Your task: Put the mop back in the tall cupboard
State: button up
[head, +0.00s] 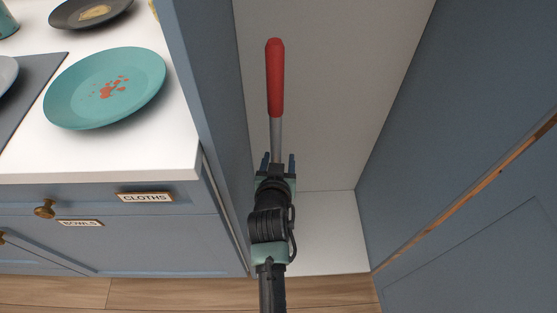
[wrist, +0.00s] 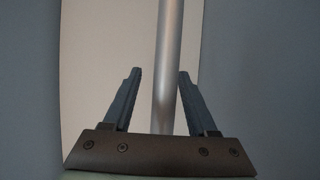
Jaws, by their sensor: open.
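The mop (head: 275,85) stands upright inside the tall cupboard (head: 330,100), with a red grip at the top of a grey metal handle. Its lower end is hidden behind my arm. My gripper (head: 277,163) is at the handle below the red grip. In the wrist view the mop handle (wrist: 167,60) runs between the two fingers of my gripper (wrist: 157,90), with a gap on each side. The fingers are open. The cupboard's pale back wall shows behind the handle.
A blue side panel stands close on the left of my arm. The blue cupboard door (head: 480,210) is open on the right. A white counter (head: 150,150) at left holds a stained teal plate (head: 70,95) and other dishes. The cupboard floor (head: 325,245) looks clear at right.

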jog(key=shift+r, duration=0.25)
jog(key=p+v, duration=0.3)
jog(key=v, duration=0.9)
jog(key=w+r+t, duration=0.1)
jog(key=w+r, duration=0.1)
jog(key=r, duration=0.3)
jog(key=w+r+t, duration=0.1)
jog(key=w+r, duration=0.1)
jog(key=r, duration=0.3)
jog(key=w+r+t, duration=0.1)
jog(key=w+r, duration=0.1)
jog(key=r, duration=0.3)
jog(key=shift+d+r+t, duration=0.25)
jog(key=shift+r+t, duration=0.05)
jog(key=shift+r, duration=0.1)
notch_tip(320, 180, up, 28)
jog(key=t, duration=0.6)
send_over(275, 105)
jog(key=s, duration=0.3)
jog(key=s+r+t, duration=0.2)
jog(key=s+r, duration=0.3)
jog(key=r, duration=0.2)
jog(key=s+a+r+n+t+y, duration=0.1)
jog(key=s+r+t, duration=0.2)
jog(key=s+r, duration=0.2)
notch_tip(275, 105, up, 3)
jog(key=shift+f+y, duration=0.15)
jog(key=shift+y, duration=0.15)
